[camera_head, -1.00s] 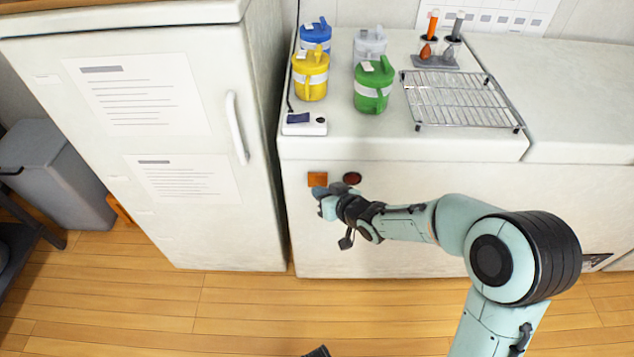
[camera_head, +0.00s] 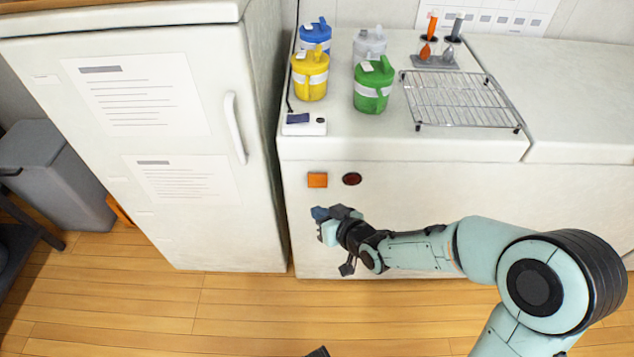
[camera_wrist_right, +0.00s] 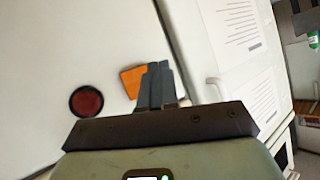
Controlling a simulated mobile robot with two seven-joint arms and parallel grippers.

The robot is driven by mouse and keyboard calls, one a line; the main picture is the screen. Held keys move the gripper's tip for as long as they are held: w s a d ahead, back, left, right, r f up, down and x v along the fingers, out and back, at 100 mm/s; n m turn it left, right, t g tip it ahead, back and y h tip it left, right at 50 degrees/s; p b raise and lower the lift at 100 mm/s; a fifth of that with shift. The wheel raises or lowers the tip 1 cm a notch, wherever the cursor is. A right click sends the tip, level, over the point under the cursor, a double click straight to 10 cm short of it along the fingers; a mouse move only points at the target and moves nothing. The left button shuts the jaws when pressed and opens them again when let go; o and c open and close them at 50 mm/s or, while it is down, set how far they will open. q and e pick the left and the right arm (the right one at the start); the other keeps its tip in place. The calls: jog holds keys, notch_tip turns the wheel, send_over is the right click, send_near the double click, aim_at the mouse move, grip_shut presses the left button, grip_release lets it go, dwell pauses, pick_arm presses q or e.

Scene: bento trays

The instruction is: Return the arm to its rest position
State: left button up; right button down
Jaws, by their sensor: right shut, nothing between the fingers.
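My right arm (camera_head: 420,250) reaches in from the lower right of the head view. Its gripper (camera_head: 322,214) is in front of the white counter front, below an orange square (camera_head: 317,180) and a dark red round button (camera_head: 352,179). The fingers are shut with nothing between them. In the right wrist view the shut fingers (camera_wrist_right: 157,86) partly cover the orange square (camera_wrist_right: 131,80), and the red button (camera_wrist_right: 86,102) is to their left. My left gripper is not clearly seen; only a small dark part shows at the bottom edge of the head view.
A white fridge (camera_head: 205,235) with a handle stands at left. The counter (camera_head: 450,145) holds blue, yellow, green and grey-white jugs, a wire rack (camera_head: 460,98) and a utensil stand (camera_head: 433,62). A grey bin (camera_head: 60,180) is at far left. The wooden floor in front is clear.

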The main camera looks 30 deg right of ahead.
dwell(0.3)
